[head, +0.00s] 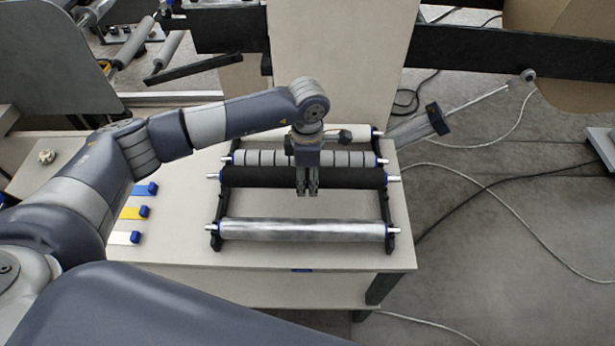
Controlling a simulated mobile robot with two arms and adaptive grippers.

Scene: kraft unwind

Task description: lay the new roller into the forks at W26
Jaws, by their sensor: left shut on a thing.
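My left gripper (307,190) points down over the rack on the table, its fingers close together at the middle of a black roller (350,178). It is shut on this roller, whose bright shaft ends show at both sides. I cannot tell whether the roller rests in the rack or is slightly raised. The rack (217,203) has black side rails and also bears a silver roller (300,230) in front, a grey banded roller (270,158) and a pale roller (348,132) behind. No W26 label is readable, so I cannot pick out those forks. My right gripper is out of view.
Blue (145,188), yellow (132,212) and white (120,238) pieces lie on the table (180,250) at left. A dark-ended grey object (436,119) juts past its right edge. Black machine beams (490,48) cross behind. Cables (500,215) lie on the floor at right.

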